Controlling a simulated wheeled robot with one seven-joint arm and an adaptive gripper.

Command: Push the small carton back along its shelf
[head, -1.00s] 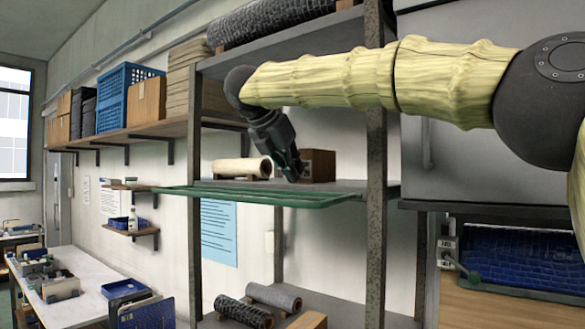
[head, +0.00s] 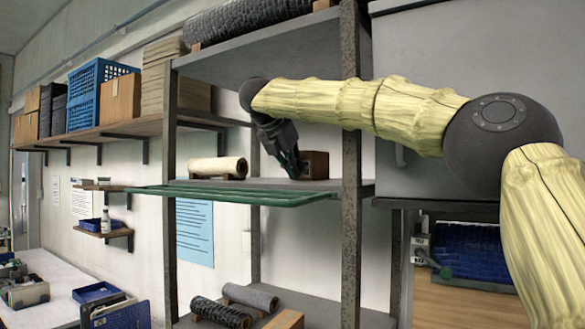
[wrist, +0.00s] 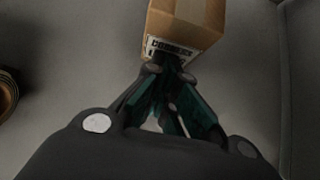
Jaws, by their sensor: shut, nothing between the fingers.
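The small carton (head: 319,160) is a brown box standing upright on the middle shelf (head: 262,187), near the right post. In the wrist view the carton (wrist: 187,22) shows its top and a white printed label on its near face. My gripper (head: 296,174) reaches down to the carton's left side in the head view. In the wrist view its closed fingertips (wrist: 167,70) are at the labelled face, overlapping the label's lower edge. They look to be at or against the carton; exact contact is hard to tell. Nothing is held between the fingers.
A cream roll (head: 218,168) lies on the same shelf, left of the gripper. A green rail (head: 230,198) runs along the shelf's front. A post (head: 350,220) stands right of the carton. Dark rolls (head: 250,297) lie on the shelf below. Shelf floor around the carton is bare.

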